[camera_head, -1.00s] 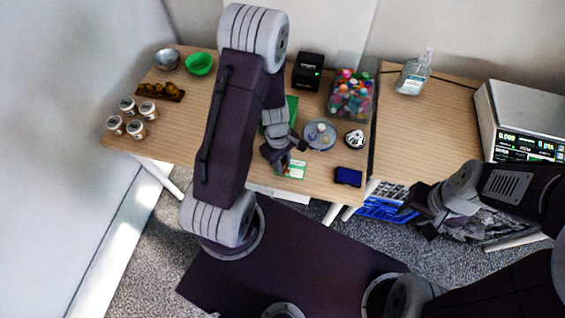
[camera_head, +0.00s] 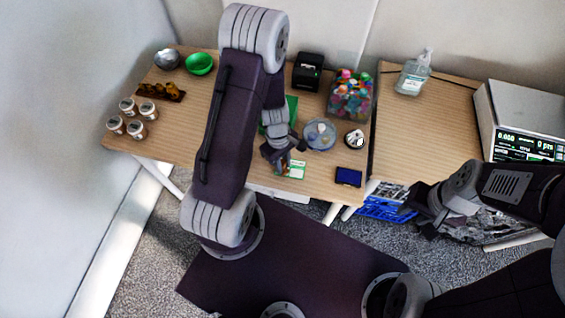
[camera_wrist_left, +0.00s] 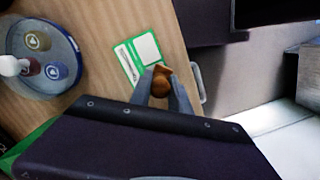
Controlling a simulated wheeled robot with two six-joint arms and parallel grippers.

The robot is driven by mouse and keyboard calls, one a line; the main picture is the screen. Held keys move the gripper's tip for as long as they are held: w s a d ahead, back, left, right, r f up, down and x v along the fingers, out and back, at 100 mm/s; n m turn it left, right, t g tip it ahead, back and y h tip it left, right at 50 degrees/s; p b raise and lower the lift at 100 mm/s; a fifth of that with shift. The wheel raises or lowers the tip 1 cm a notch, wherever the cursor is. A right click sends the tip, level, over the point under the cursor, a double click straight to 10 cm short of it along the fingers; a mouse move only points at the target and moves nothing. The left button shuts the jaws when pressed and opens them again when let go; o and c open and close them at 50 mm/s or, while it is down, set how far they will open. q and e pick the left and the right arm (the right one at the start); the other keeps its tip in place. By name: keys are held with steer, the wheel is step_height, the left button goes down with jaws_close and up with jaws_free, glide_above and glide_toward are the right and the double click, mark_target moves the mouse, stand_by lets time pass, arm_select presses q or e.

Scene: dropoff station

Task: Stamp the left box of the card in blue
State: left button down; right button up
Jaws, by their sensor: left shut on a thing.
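The card (camera_head: 296,170) is white with a green border and lies near the table's front edge. In the left wrist view the card (camera_wrist_left: 133,50) shows a white box and a green strip; part of it is hidden by my gripper. My left gripper (camera_head: 283,170) is over the card's left side in the head view. In the left wrist view it is shut on a brown wooden-handled stamp (camera_wrist_left: 161,83), at the card's edge; I cannot tell whether the stamp touches it. A blue ink pad (camera_head: 348,177) lies right of the card. My right gripper (camera_head: 415,210) is off the table's front.
A round tray (camera_head: 320,134) with stamps stands behind the card; it also shows in the left wrist view (camera_wrist_left: 72,78). A small round black-and-white item (camera_head: 355,139), a jar of coloured caps (camera_head: 350,97) and a black printer (camera_head: 308,71) are nearby.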

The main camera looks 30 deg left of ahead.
arm_select(q)
step_height(320, 180, up, 7)
steer(key=p, duration=0.6)
steer(key=shift+f, duration=0.1)
stand_by(0.4)
